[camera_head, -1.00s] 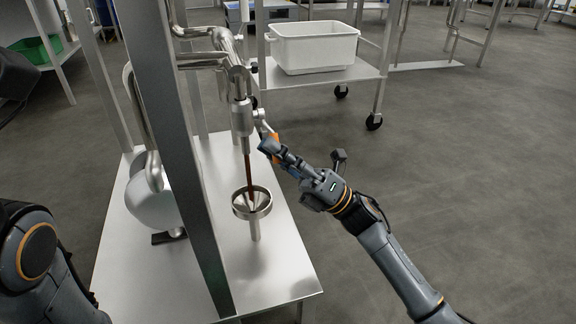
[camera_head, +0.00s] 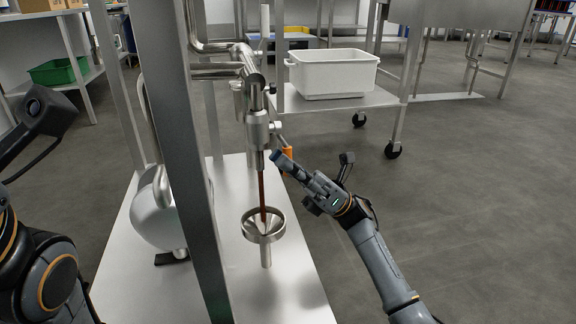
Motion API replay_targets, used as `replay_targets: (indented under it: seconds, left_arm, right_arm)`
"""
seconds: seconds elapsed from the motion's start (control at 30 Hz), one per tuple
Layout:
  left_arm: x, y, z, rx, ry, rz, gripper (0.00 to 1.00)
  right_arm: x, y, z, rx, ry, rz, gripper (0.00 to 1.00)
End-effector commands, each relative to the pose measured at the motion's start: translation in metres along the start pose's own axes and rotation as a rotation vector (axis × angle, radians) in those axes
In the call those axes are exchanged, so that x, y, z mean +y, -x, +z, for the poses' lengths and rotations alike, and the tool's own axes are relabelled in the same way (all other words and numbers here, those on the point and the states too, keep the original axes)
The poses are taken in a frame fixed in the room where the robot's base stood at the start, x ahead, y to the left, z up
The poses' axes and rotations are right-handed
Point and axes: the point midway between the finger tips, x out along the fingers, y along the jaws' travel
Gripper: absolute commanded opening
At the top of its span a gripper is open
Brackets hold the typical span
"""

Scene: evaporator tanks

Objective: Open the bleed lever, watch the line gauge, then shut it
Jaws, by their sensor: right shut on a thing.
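The bleed lever (camera_head: 287,154), with an orange grip, hangs from the right side of a steel valve (camera_head: 258,130). My right gripper (camera_head: 280,160) is shut on the lever, its fingers partly hiding the grip. A thin red-brown stream (camera_head: 262,190) runs from the valve's outlet down into a round steel funnel (camera_head: 264,238). I cannot make out a line gauge in this view. Part of my left arm shows at the left edge, but its gripper is not in view.
A steel post stands left of the valve, in front of a rounded steel vessel (camera_head: 152,215). A wheeled cart with a white tub (camera_head: 331,62) stands behind. A green bin (camera_head: 60,71) is on a shelf at back left. Floor at right is clear.

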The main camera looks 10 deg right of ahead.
Motion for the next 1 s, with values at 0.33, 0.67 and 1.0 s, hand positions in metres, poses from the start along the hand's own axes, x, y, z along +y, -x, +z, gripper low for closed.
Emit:
replay_targets:
  seconds: [0.33, 0.67, 1.0]
  left_arm:
    - [0.0, 0.0, 0.0, 0.0, 0.0, 0.0, 0.4]
    - [0.0, 0.0, 0.0, -0.001, -0.001, 0.0, 0.4]
    - [-0.001, 0.001, 0.001, -0.004, 0.0, -0.003, 0.4]
  right_arm:
    - [-0.001, 0.001, 0.0, 0.001, 0.002, -0.001, 0.0]
    - [0.0, 0.0, 0.0, 0.0, 0.001, 0.0, 0.38]
    - [-0.001, 0.028, 0.0, 0.001, 0.001, -0.004, 0.38]
